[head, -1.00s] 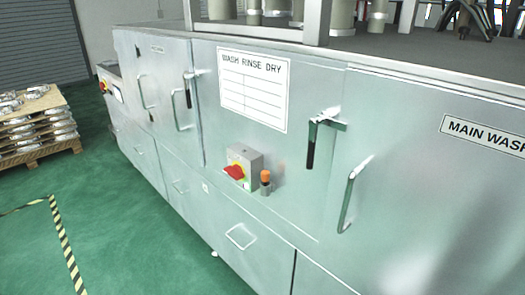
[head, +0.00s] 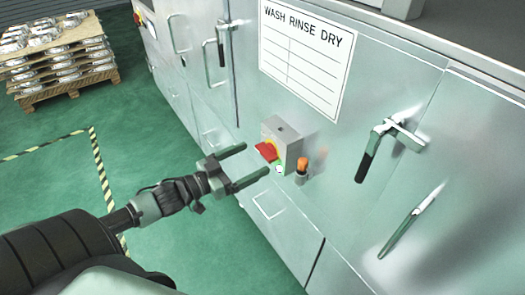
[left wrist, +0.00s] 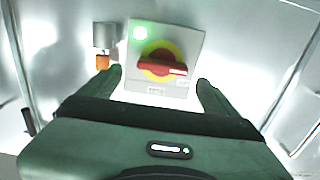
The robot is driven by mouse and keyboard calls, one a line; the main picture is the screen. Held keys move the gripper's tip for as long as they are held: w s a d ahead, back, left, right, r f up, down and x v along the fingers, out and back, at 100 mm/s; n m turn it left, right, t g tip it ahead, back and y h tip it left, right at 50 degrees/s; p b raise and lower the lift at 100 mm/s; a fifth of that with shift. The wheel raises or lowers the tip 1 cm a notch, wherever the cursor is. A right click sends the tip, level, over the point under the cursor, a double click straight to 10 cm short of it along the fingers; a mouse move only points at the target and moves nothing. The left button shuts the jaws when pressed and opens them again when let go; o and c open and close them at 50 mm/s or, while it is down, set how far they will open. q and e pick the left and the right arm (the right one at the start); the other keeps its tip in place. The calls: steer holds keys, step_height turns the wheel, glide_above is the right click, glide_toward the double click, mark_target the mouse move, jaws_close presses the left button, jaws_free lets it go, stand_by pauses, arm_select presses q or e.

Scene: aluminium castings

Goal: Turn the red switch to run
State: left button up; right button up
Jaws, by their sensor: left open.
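The red switch (head: 267,151) is a rotary handle on a yellow disc, on a grey box fixed to the metal cabinet front. In the left wrist view the red switch (left wrist: 163,68) lies nearly level, tilted slightly, and a green lamp (left wrist: 141,33) glows at the box's corner. My left gripper (head: 256,164) is open and empty, with its fingers pointing at the switch from a short distance. In the left wrist view its two fingers (left wrist: 160,88) stand either side of the switch's lower edge, apart from it. The right gripper is not in view.
An orange-topped fitting (head: 302,168) sticks out right beside the switch box; it also shows in the left wrist view (left wrist: 103,60). Door handles (head: 372,150) project farther right. A pallet of castings (head: 60,60) stands at the far left. The green floor between is clear.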

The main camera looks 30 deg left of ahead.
mark_target(261, 154)
arm_select(q)
steer(key=x, duration=0.3)
steer(key=shift+w+f, duration=0.1)
steer(key=shift+w, duration=0.5)
steer(key=c, duration=1.4)
steer(key=shift+o, duration=0.2)
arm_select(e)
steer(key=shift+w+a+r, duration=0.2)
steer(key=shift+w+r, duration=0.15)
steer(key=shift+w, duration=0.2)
